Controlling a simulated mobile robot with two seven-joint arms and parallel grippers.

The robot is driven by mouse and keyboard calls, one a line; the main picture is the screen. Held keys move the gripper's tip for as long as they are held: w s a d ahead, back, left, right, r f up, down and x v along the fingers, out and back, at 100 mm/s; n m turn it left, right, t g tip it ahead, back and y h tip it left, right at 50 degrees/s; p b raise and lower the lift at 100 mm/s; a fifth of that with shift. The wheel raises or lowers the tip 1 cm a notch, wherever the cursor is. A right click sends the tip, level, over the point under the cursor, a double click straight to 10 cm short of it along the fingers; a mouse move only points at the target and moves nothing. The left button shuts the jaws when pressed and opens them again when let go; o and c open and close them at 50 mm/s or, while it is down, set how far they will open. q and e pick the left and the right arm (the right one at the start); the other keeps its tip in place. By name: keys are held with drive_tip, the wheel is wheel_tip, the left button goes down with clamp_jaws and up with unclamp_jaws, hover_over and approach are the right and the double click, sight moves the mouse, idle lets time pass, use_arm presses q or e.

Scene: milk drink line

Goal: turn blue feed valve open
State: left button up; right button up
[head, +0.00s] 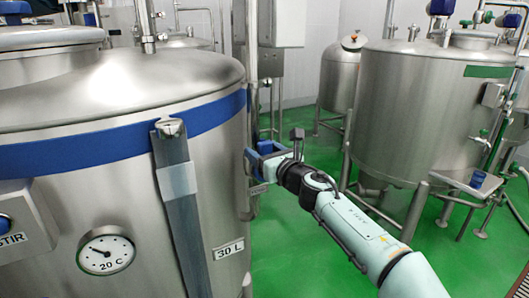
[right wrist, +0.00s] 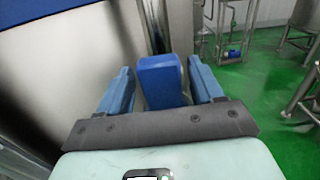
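The blue feed valve handle (right wrist: 163,82) is a dark blue block beside the large steel tank, in the middle of the right wrist view. In the head view a blue part (head: 266,147) shows at the tank's right side, partly covered by my gripper. My right gripper (head: 258,163) is at the handle. In the right wrist view its two blue-grey fingers (right wrist: 160,66) stand on either side of the handle, with narrow gaps, so it looks open around it. The valve body and pipe behind are mostly hidden. My left gripper is not in view.
The steel tank (head: 90,95) with a blue band and a dial gauge (head: 105,251) fills the left. A second tank (head: 418,100) and a small side table (head: 470,187) stand at right. Vertical pipes rise behind the gripper. Green floor (head: 300,240) is clear around my right arm.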

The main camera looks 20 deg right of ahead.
drive_tip(key=s+d+b, duration=0.1)
drive_tip(key=s+b, duration=0.1)
drive_tip(key=s, duration=1.1)
drive_tip(key=shift+s, duration=0.2)
